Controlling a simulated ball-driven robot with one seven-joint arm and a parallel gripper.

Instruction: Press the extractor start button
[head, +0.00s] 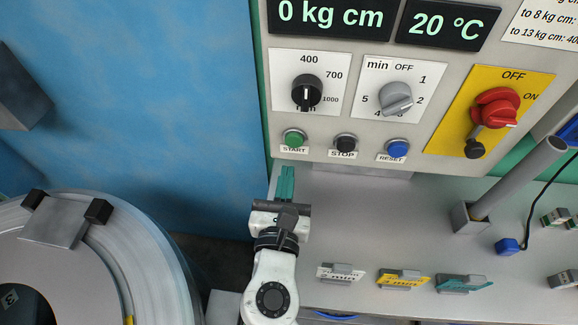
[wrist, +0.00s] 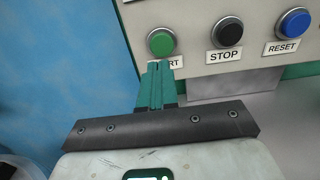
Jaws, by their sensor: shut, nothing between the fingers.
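The green start button (head: 294,138) is at the left of a row of three on the grey control panel, above its START label. It also shows in the wrist view (wrist: 161,42). My gripper (head: 287,172) has green fingers, shut with nothing between them. In the head view the fingertips are just below the START label. In the wrist view the fingertips (wrist: 158,66) are just under the green button and cover part of the label. I cannot tell whether they touch the panel, but the button's face is uncovered.
The black STOP button (head: 346,143) and blue RESET button (head: 397,149) are to the right. Two dials and a red switch (head: 495,108) are above. A grey shelf (head: 400,220) below holds small labelled blocks and a grey post (head: 518,178). A round drum (head: 100,260) is at lower left.

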